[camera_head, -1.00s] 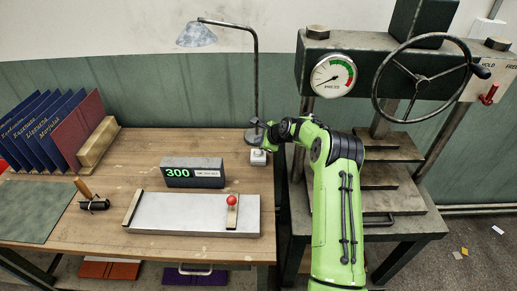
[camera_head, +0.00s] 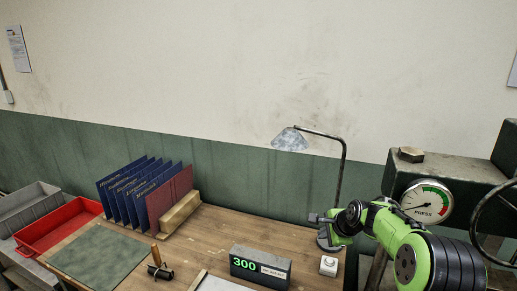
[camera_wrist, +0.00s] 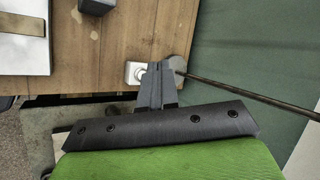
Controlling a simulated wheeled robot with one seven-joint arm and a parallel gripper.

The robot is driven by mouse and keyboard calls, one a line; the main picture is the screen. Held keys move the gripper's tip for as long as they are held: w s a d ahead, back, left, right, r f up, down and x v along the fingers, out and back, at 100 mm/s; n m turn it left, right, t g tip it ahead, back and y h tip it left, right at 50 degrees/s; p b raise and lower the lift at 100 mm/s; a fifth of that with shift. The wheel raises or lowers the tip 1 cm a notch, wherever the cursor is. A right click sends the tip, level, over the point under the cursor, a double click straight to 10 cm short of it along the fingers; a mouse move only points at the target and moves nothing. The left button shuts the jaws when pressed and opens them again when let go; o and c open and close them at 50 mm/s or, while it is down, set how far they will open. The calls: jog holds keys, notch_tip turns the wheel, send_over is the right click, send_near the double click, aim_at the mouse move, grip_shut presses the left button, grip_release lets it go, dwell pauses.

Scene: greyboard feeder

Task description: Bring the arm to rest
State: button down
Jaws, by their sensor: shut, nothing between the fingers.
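My green arm (camera_head: 407,240) reaches in from the lower right in the head view, bent over the right end of the workbench. My gripper (camera_head: 318,217) is at its end, in front of the desk lamp's post. In the wrist view my gripper (camera_wrist: 158,70) shows its two grey fingers together, shut and empty. The fingertips appear above or beside a small white block with a round top (camera_wrist: 134,73) and near the round lamp base (camera_wrist: 178,65). I cannot tell whether they touch either one.
The desk lamp (camera_head: 342,180) and press gauge (camera_head: 425,201) stand close to my arm. On the bench (camera_head: 215,235) are a display reading 300 (camera_head: 260,265), blue folders (camera_head: 125,195), a red folder (camera_head: 168,197) and a green mat (camera_head: 100,256). A red tray (camera_head: 60,228) is at left.

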jog(key=s+a+r+n+h, duration=0.1)
jog(key=s+a+r+n, duration=0.2)
jog(key=s, duration=0.4)
jog(key=s+a+r+n+g, duration=0.1)
jog(key=s+a+r+n, duration=0.15)
jog(key=s+r, duration=0.35)
jog(key=s+a+r+n+h, duration=0.1)
jog(key=s+r+n, duration=0.25)
jog(key=s, duration=0.45)
jog(key=s+f+n, duration=0.3)
jog(key=s+n, duration=0.5)
jog(key=s, duration=1.2)
jog(key=shift+a+g, duration=0.3)
jog(key=shift+a, duration=0.1)
jog(key=shift+s, duration=0.1)
